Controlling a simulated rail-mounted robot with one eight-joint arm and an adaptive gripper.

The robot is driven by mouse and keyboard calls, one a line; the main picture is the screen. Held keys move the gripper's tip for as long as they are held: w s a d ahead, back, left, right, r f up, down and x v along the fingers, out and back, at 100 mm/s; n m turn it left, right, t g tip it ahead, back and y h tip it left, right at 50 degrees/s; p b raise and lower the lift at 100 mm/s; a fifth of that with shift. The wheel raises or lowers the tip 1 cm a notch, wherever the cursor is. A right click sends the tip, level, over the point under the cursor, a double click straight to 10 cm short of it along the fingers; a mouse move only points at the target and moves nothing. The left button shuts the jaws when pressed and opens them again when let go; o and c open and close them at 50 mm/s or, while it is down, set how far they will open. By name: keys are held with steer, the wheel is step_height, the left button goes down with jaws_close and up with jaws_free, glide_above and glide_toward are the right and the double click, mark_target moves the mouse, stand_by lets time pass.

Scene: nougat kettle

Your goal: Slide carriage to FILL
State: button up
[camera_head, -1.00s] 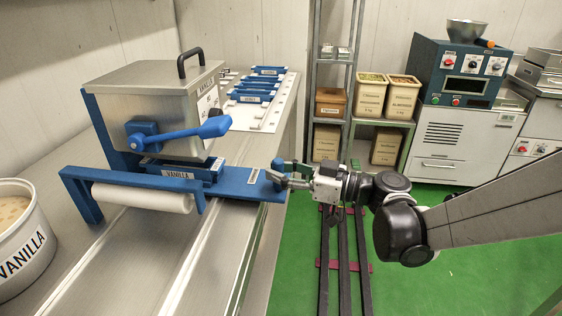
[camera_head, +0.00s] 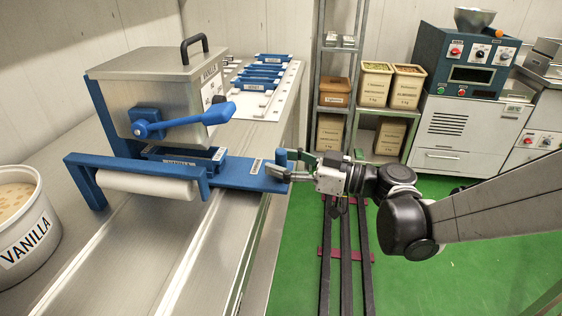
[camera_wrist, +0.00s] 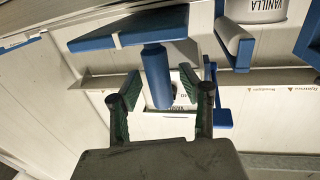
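The carriage (camera_head: 236,174) is a flat blue plank that sticks out to the right from under the steel kettle (camera_head: 165,92). A short blue post stands at its right end (camera_head: 281,158); it shows as a blue cylinder in the wrist view (camera_wrist: 157,76). My gripper (camera_head: 284,168) is at this post. In the wrist view its two green-padded fingers (camera_wrist: 168,88) are spread, one on each side of the post, with gaps visible. A blue tray labelled VANILLA (camera_head: 181,163) is below the kettle. No FILL mark is readable.
A blue lever (camera_head: 190,118) is on the kettle's front. A white roller in a blue frame (camera_head: 148,186) lies in front. A VANILLA tub (camera_head: 28,235) stands at left. Several blue trays (camera_head: 262,72) lie at the back. The green floor (camera_head: 440,270) at right is open.

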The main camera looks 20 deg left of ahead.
steer(key=d, duration=1.2)
steer(key=shift+s, duration=0.1)
steer(key=s+d+r+m+t+h+p, duration=0.1)
steer(key=s+d+m+h, duration=0.3)
steer(key=d, duration=0.5)
steer(key=s+d+r+m+t+h+p, duration=0.1)
steer(key=s+d+m+t+h+p, duration=0.2)
steer(key=d+m+h, duration=0.5)
steer(key=s+d+m+t+h+p, duration=0.2)
steer(key=s+d+m+h, duration=0.3)
steer(key=d, duration=0.5)
steer(key=shift+s+r+m+t+h+p, duration=0.4)
steer(key=shift+s+h+p, duration=0.1)
steer(key=shift+s+p, duration=0.05)
